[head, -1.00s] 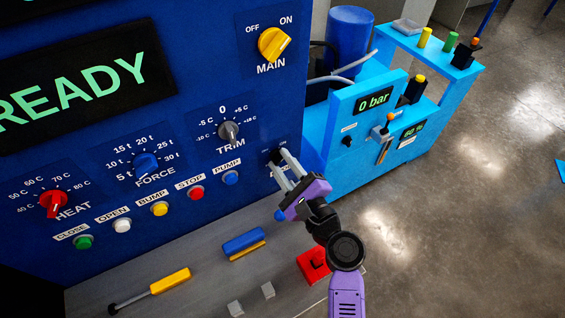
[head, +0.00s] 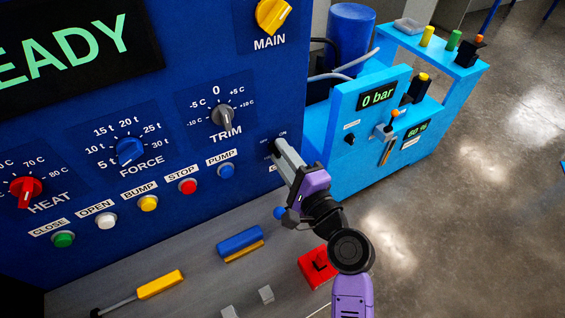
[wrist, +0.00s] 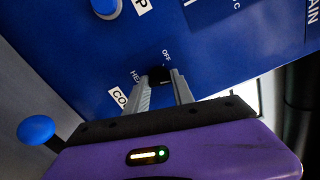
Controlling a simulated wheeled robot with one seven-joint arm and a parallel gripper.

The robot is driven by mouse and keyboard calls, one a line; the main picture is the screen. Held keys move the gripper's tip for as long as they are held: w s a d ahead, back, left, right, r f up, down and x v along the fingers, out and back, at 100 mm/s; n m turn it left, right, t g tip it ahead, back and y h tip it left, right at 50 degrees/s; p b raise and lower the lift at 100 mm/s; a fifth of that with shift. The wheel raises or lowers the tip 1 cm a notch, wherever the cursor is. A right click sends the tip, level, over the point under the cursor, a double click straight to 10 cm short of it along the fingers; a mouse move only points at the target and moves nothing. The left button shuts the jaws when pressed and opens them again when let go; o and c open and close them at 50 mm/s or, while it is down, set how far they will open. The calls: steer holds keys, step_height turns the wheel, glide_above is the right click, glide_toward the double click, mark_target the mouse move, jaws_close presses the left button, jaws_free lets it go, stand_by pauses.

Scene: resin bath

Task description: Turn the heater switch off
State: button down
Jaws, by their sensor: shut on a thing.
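The heater switch is a small black knob on the dark blue panel. It shows in the wrist view (wrist: 158,77) between my two grey fingertips, below the word OFF and beside a partly covered label starting HEA. In the head view my gripper mostly hides it near small OFF and ON marks. My gripper (head: 280,150) reaches to the lower right of the panel, its fingers closed around the knob; it also shows in the wrist view (wrist: 162,84). I cannot tell which way the knob points.
A grey trim dial (head: 223,115) and a blue pump button (head: 227,170) are left of my gripper. A blue ball (head: 280,213) is just below it. A blue-and-yellow block (head: 240,242) and a red block (head: 316,266) lie on the grey ledge. A light-blue unit (head: 345,165) stands right.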

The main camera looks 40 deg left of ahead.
steer(key=n+b, duration=0.6)
steer(key=shift+f+n, duration=0.3)
steer(key=n+b, duration=0.5)
steer(key=shift+r, duration=0.15)
steer(key=shift+n, duration=0.3)
steer(key=c, duration=1.1)
jaws_free()
steer(key=shift+r, duration=0.1)
steer(key=shift+d, duration=0.1)
steer(key=v, duration=0.7)
steer(key=shift+s+d+b, duration=0.15)
steer(key=shift+d+b, duration=0.15)
steer(key=shift+b, duration=0.05)
